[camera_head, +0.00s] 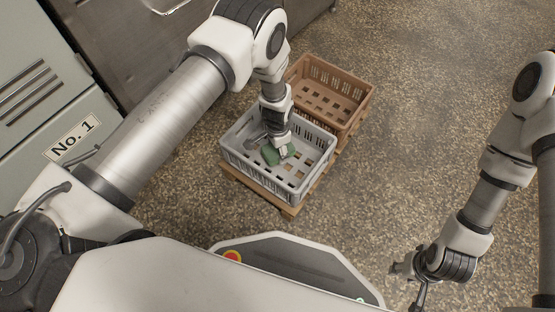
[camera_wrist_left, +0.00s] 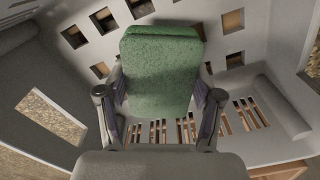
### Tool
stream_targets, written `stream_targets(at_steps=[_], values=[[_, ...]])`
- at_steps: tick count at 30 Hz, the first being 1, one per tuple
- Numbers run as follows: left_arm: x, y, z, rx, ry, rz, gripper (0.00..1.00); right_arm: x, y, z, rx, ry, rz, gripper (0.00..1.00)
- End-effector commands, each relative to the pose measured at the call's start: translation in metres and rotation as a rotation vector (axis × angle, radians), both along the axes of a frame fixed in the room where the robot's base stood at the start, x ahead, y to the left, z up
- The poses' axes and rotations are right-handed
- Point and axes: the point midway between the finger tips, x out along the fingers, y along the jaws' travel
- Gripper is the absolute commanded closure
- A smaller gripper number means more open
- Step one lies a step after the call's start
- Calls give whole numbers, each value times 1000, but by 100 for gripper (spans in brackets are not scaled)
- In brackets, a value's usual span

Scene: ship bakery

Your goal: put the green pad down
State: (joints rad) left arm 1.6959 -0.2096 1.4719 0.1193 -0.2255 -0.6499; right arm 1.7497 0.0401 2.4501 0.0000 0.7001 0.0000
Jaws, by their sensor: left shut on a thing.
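The green pad (camera_head: 270,154) is inside the grey crate (camera_head: 235,160) in the head view, near the crate's middle. My left gripper (camera_head: 284,152) reaches down into this crate and is shut on the pad. In the left wrist view the green pad (camera_wrist_left: 160,70) sits between the two fingers of my left gripper (camera_wrist_left: 157,105), with the slotted crate floor and walls behind it. I cannot tell whether the pad touches the crate floor. My right gripper (camera_head: 405,270) is at the lower right, over the floor and away from the crates; its jaw state is unclear.
A brown crate (camera_head: 350,88) stands directly behind the grey one. Both seem to rest on a wooden pallet (camera_head: 290,208). The speckled floor (camera_head: 430,110) to the right is clear.

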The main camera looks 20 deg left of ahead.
Motion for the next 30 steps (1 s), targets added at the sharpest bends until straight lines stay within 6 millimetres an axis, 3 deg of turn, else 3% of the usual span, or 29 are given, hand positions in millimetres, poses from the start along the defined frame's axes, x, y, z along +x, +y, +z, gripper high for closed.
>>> stream_targets(at_steps=[3, 6, 16, 17, 18, 19, 30], values=[[0, 0, -26, 0, 0, -1, 67, 0, 0, -18, 0, -1, -1, 61], [0, 0, -38, 0, 0, 1, 67, 1, 0, -25, 0, -2, -3, 61], [0, 0, -39, 0, 0, 1, 67, 1, 0, -24, 0, -3, -4, 61], [0, 0, -39, 0, 0, 1, 31, 1, 0, -24, 0, -3, -4, 61], [0, 0, -38, 0, 0, 1, 16, 1, 0, -24, 0, -3, -4, 61], [0, 0, -38, 0, 0, 1, 9, 1, 0, -24, 0, -3, -4, 61], [0, 0, -33, 0, -1, 1, 9, 1, 0, -20, 0, -3, -4, 61]])
